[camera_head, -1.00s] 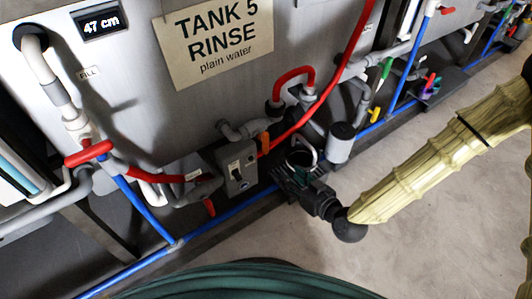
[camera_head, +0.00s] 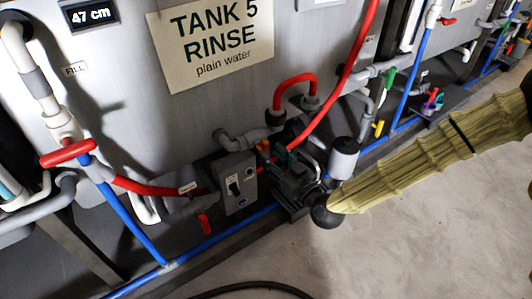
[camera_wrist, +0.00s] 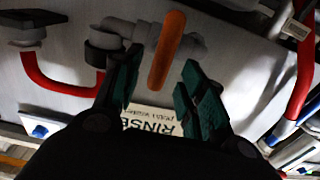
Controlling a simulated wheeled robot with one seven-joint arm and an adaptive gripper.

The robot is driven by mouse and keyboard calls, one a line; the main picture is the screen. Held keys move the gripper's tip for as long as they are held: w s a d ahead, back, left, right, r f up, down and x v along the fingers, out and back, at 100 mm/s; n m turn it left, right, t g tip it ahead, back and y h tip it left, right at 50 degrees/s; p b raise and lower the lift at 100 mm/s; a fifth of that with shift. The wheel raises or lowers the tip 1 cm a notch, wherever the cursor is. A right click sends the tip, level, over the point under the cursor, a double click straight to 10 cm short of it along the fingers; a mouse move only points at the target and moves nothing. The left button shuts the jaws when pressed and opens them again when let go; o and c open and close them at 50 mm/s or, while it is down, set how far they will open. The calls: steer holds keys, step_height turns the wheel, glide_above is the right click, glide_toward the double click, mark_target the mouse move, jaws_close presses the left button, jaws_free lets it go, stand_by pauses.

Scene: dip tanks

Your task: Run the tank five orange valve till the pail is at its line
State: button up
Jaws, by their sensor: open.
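The orange valve handle (camera_head: 264,148) sits on grey pipework low on the front of tank five. In the wrist view the orange handle (camera_wrist: 167,50) stands as a long bar between and just beyond my fingertips. My gripper (camera_head: 281,160) is at the valve, and in the wrist view its green-padded fingers (camera_wrist: 160,82) are open, one on each side of the handle's lower end. I cannot tell whether either finger touches it. The pail is hidden behind my gripper in the head view, so its water level does not show.
The tank (camera_head: 130,120) has a "TANK 5 RINSE" sign (camera_head: 213,40) and a display (camera_head: 91,14) reading 47 cm. A switch box (camera_head: 237,183) is left of my gripper, a grey canister (camera_head: 343,158) right. Red hose and blue pipe run close by.

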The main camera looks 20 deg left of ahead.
mark_target(267, 152)
steer(key=shift+b+x, duration=0.5)
steer(key=shift+x, duration=1.6)
steer(key=shift+s, duration=0.1)
jaws_close()
